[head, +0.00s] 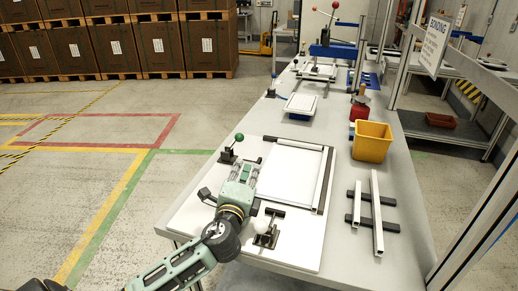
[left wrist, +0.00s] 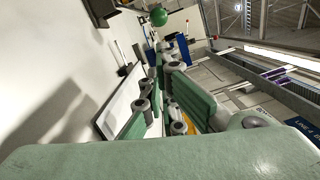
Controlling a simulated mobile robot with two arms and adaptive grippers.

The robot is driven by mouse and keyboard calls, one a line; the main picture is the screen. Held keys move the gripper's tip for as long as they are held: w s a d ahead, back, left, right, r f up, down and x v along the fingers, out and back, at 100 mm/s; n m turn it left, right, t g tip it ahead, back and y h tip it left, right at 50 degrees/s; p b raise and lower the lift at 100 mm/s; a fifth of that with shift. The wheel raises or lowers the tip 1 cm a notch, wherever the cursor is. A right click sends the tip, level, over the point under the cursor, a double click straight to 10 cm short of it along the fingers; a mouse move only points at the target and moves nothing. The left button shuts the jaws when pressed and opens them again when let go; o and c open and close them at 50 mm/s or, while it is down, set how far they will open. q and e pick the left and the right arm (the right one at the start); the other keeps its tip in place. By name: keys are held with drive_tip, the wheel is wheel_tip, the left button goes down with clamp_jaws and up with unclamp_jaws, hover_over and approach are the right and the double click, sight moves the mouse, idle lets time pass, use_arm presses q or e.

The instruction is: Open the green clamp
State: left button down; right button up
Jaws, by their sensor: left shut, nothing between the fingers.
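The green clamp, a toggle clamp with a green ball knob (head: 238,137), stands at the left edge of the white fixture board (head: 225,226). Its lever rises upward from a dark base. The green knob (left wrist: 158,17) also shows at the top of the left wrist view. My left gripper (head: 250,166) is shut and empty over the board, just below and right of the clamp in the head view. It is apart from the knob. The gripper's green fingers (left wrist: 168,78) fill the middle of the left wrist view. My right gripper is not in view.
A white-knobbed clamp (head: 263,227) sits near the board's front. A framed white panel (head: 292,174) lies right of my gripper. A yellow bin (head: 371,141) and metal bars (head: 376,214) stand on the right side of the table. A red-knobbed press (head: 333,48) stands farther back.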

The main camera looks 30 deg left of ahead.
sight(234, 144)
use_arm(q)
drive_tip(key=shift+a, duration=0.1)
drive_tip(key=shift+w+a, duration=0.1)
drive_tip(key=shift+w, duration=0.25)
drive_tip(key=p+x, duration=0.1)
drive_tip(key=x, duration=0.7)
drive_tip(key=shift+w, duration=0.1)
drive_tip(key=shift+w+a, duration=0.1)
drive_tip(key=shift+w, duration=0.35)
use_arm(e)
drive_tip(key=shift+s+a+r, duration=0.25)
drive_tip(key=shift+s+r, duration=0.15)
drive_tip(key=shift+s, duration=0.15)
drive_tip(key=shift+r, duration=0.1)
use_arm(q)
drive_tip(key=shift+a+r+n, duration=0.2)
drive_tip(key=shift+r+n, duration=0.15)
drive_tip(key=shift+n, duration=0.05)
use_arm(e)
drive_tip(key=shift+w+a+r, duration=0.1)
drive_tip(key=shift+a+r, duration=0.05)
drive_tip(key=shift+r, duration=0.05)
use_arm(q)
drive_tip(key=shift+a+r+p, duration=0.1)
drive_tip(key=shift+r+p, duration=0.1)
drive_tip(key=shift+p, duration=0.25)
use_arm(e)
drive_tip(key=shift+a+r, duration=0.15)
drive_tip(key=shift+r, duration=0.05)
